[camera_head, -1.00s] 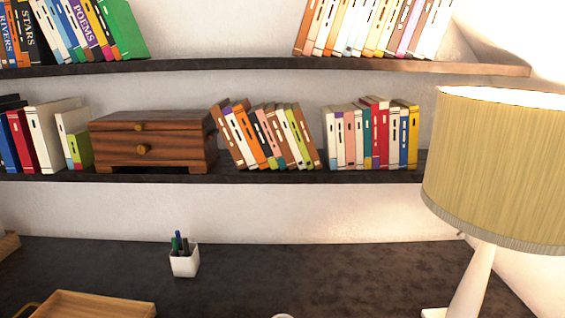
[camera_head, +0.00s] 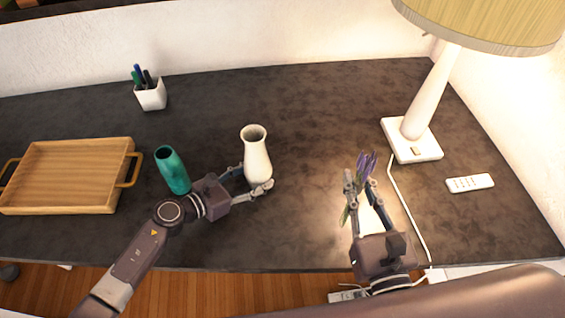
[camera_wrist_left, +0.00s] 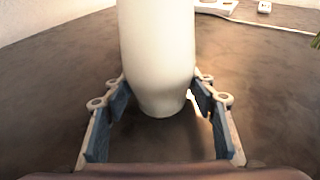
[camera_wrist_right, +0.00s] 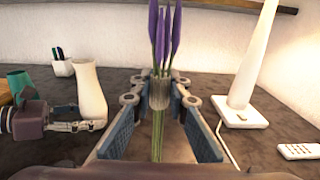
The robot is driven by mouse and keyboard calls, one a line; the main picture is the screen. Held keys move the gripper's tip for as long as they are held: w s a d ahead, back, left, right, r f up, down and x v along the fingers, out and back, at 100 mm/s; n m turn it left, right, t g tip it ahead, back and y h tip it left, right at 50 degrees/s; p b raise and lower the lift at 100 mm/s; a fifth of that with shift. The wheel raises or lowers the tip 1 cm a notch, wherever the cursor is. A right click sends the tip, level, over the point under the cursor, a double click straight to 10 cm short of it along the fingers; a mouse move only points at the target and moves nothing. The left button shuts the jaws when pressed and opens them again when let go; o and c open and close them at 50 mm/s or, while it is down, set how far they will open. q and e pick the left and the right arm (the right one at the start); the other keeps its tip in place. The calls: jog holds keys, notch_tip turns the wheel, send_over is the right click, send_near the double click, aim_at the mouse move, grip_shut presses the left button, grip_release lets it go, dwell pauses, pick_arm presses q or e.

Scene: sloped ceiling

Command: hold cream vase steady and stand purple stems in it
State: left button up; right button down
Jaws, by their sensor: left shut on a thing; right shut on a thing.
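The cream vase (camera_head: 256,157) stands upright on the dark desk, its mouth open and empty-looking. My left gripper (camera_head: 252,184) is shut on its lower body; the left wrist view shows the vase (camera_wrist_left: 157,55) between both finger pads. My right gripper (camera_head: 358,186) is shut on the purple stems (camera_head: 366,165), to the right of the vase and apart from it. In the right wrist view the purple flower heads (camera_wrist_right: 165,35) point up above the fingers, and the green stalks hang below between the pads. The vase (camera_wrist_right: 88,92) shows at the left there.
A teal vase (camera_head: 172,171) stands close to my left gripper. A wooden tray (camera_head: 70,150) is at the left and a white pen cup (camera_head: 151,96) at the back. A lamp (camera_head: 428,95), its cord and a remote (camera_head: 470,183) are at the right.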

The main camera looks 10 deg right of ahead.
jog(key=w+a+r+m+h, duration=0.15)
jog(key=w+r, duration=0.35)
jog(key=w, duration=0.5)
jog(key=w+a+r+h, duration=0.1)
jog(key=w+a+r, duration=0.3)
jog(key=w, duration=0.6)
jog(key=s+a+r+n+y, duration=0.2)
jog(key=a+r+n+y, duration=0.3)
jog(key=a+r, duration=0.7)
notch_tip(320, 180, down, 12)
jog(key=a+m+y, duration=0.1)
jog(key=shift+a+r, duration=0.15)
jog(key=shift+a, duration=0.1)
